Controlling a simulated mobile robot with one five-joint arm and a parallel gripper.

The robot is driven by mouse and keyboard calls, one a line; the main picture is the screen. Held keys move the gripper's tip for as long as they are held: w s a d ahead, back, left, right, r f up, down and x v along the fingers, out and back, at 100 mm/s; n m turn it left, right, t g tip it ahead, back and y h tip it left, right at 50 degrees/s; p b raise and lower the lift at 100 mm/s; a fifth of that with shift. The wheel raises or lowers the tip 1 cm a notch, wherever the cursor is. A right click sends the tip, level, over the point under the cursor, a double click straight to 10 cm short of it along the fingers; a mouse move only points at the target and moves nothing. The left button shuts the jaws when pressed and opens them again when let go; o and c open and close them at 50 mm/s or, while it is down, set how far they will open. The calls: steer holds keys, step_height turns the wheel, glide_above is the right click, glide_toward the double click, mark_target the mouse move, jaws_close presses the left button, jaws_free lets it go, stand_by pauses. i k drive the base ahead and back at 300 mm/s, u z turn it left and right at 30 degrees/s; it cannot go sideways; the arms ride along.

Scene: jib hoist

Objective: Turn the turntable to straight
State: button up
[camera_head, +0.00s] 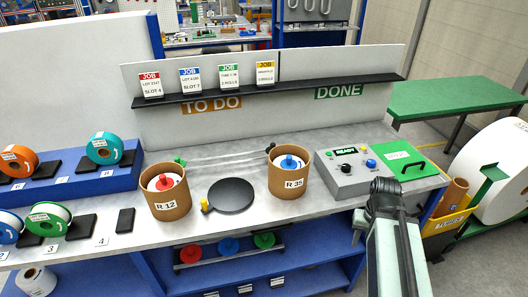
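The turntable (231,195) is a dark round disc low on the grey bench, between two brown drums. A small yellow piece (205,205) stands at its left edge; I cannot tell which way the turntable is set. My gripper (386,190) is at the end of my arm, right of the turntable and in front of the control box. It is apart from the turntable, and its fingers are too small and dark to read.
A control box (352,181) with a READY display and knobs stands right of the R 35 drum. Coloured rolls sit on a blue rack (75,180) at left. Pale rails (225,158) run behind the turntable. A shelf (270,90) holds job cards.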

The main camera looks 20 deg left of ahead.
mark_target(229, 195)
steer(key=z, duration=1.45)
steer(key=k, duration=2.9)
steer(key=u, duration=1.4)
steer(key=i, duration=1.5)
